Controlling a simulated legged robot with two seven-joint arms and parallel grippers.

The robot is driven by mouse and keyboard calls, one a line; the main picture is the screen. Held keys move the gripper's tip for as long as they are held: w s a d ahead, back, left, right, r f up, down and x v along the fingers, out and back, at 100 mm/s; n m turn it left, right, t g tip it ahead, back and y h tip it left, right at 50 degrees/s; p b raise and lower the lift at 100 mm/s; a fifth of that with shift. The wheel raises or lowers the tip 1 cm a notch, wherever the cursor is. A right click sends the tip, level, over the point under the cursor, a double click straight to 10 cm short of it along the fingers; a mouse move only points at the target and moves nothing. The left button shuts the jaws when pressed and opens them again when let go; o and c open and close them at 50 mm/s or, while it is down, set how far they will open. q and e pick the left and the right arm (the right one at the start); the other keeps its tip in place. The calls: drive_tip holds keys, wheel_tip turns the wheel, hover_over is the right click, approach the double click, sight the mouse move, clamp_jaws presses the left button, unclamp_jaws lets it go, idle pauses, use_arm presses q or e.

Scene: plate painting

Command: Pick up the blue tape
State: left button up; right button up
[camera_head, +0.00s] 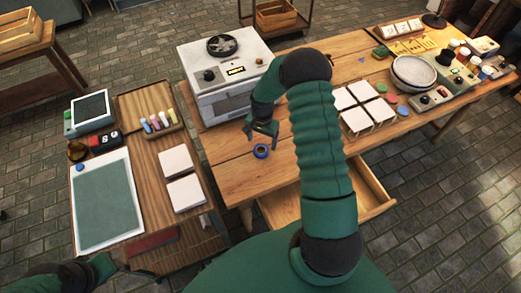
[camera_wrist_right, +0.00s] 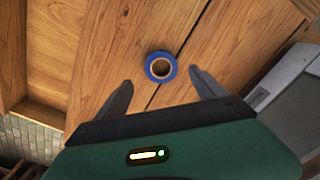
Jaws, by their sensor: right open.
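The blue tape (camera_head: 261,151) is a small roll lying flat on the wooden table (camera_head: 225,165), near its front left edge. In the right wrist view the tape (camera_wrist_right: 160,67) lies just beyond the fingertips, roughly midway between them. My right gripper (camera_head: 262,131) is open and empty, above and just behind the tape in the head view. Its two spread fingers also show in the right wrist view (camera_wrist_right: 160,82). My left arm shows at the lower left, but its gripper fingers cannot be made out.
A white machine (camera_head: 225,70) stands behind the tape. An open drawer (camera_head: 375,196) juts from the table's front. White square tiles (camera_head: 367,105) lie to the right. A lower side table (camera_head: 150,170) on the left holds a green mat (camera_head: 105,205) and more tiles. Table around the tape is clear.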

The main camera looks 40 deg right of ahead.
sight(261, 152)
drive_tip(key=f+p, duration=0.1)
drive_tip(key=f, duration=0.4)
drive_tip(key=shift+w+f, duration=0.15)
drive_tip(key=shift+w, duration=0.05)
drive_tip(key=shift+a+f, duration=0.15)
drive_tip(key=shift+a, duration=0.2)
drive_tip(key=shift+s, duration=0.1)
drive_tip(key=shift+c, duration=1)
drive_tip(key=shift+d, duration=0.4)
drive_tip(key=c, duration=1)
drive_tip(key=shift+c, duration=1)
drive_tip(key=shift+a, duration=0.2)
drive_tip(key=shift+c, duration=0.2)
